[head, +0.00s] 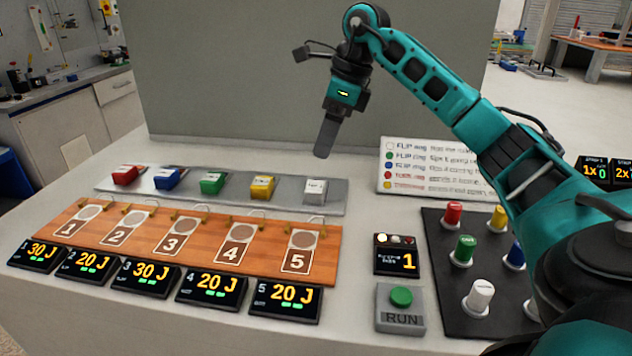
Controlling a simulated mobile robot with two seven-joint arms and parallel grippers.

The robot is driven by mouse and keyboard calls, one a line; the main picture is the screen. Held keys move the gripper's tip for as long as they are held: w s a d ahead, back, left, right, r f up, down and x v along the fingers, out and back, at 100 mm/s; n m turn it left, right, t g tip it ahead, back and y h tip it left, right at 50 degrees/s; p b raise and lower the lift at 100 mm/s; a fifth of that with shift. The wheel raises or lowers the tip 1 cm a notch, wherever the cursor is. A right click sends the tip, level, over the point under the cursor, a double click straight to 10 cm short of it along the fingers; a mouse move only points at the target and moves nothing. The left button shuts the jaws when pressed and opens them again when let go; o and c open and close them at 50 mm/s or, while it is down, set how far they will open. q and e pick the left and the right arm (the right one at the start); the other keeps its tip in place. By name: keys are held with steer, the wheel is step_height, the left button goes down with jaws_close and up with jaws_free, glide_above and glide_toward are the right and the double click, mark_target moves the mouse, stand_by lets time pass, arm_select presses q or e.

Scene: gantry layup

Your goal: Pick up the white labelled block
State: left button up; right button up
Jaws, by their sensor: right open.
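The white labelled block (315,190) stands at the right end of a grey metal strip (222,190), in a row with red, blue, green and yellow blocks. My right gripper (324,150) is above and slightly behind the white block, pointing down and apart from it. Its fingers overlap edge-on, so the gap between them hardly shows, and nothing is seen held in it. My left gripper is not in the picture.
In front of the strip lies a wooden board (268,232) with numbered places and hooks, with several small displays before it. At right are a RUN button box (400,308), a black mat (450,305) with coloured pegs, and a sign (432,168). A grey panel (250,70) rises behind.

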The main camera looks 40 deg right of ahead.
steer(key=d, duration=0.2)
steer(key=b, duration=0.1)
glide_above(316, 186)
steer(key=s, duration=0.2)
steer(key=shift+h, duration=0.4)
steer(key=f, duration=0.3)
steer(key=d+f, duration=0.1)
steer(key=f, duration=0.1)
steer(key=shift+w+f, duration=0.15)
steer(key=shift+f, duration=0.2)
steer(key=shift+w+a+f, duration=0.15)
steer(key=shift+w+f, duration=0.05)
steer(key=shift+f, duration=0.5)
steer(key=x, duration=0.4)
steer(key=shift+w+f+b, duration=0.15)
steer(key=shift+f+b, duration=0.15)
steer(key=shift+f, duration=0.05)
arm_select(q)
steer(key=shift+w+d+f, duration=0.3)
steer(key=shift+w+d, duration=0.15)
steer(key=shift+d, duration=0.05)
arm_select(e)
steer(key=c, duration=1.2)
steer(key=shift+r, duration=0.1)
